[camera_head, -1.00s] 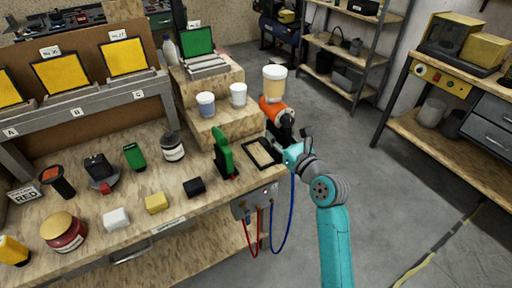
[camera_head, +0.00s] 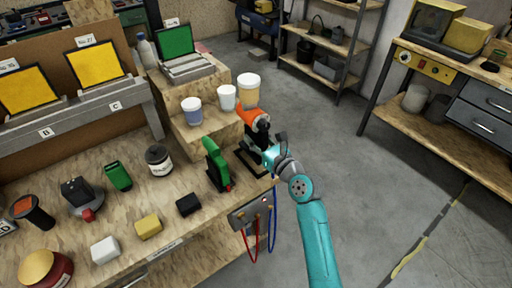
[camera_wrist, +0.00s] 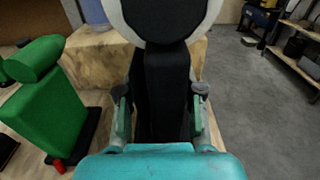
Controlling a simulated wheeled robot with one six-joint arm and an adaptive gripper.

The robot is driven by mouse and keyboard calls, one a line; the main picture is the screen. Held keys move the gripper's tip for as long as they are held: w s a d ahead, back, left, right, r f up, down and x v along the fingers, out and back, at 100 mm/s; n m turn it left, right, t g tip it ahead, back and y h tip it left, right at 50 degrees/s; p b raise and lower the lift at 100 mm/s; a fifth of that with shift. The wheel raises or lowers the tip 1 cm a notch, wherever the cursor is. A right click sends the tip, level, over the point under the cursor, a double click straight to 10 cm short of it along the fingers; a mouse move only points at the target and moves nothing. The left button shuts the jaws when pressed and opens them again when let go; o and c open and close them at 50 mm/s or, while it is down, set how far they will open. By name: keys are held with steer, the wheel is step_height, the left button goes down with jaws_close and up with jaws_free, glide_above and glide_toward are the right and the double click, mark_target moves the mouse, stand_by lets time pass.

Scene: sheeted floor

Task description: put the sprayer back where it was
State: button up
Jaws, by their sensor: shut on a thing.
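The sprayer (camera_head: 254,117) has an orange body, a black handle and a cream-coloured cup on top. My gripper (camera_head: 267,153) is shut on its black handle, which shows between the two fingers in the wrist view (camera_wrist: 163,95). The sprayer is upright at the bench's right corner, beside the stepped wooden block. A dark-framed flat tray (camera_head: 243,158) lies on the bench there, partly hidden by the sprayer and my gripper. I cannot tell whether the sprayer touches it.
A green tool (camera_head: 214,160) stands in a dark holder just left of the tray. White and blue cups (camera_head: 192,110) stand on the wooden block. A grey box with red and blue cables (camera_head: 254,211) hangs on the bench edge. The floor to the right is clear.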

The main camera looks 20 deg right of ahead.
steer(key=shift+f, duration=1.8)
steer(key=shift+f, duration=0.1)
steer(key=o, duration=0.7)
steer(key=shift+f, duration=0.15)
steer(key=shift+o, duration=0.2)
steer(key=shift+s+d, duration=0.1)
steer(key=shift+s, duration=0.1)
steer(key=v, duration=1.1)
steer(key=shift+s, duration=0.35)
steer(key=shift+d, duration=0.1)
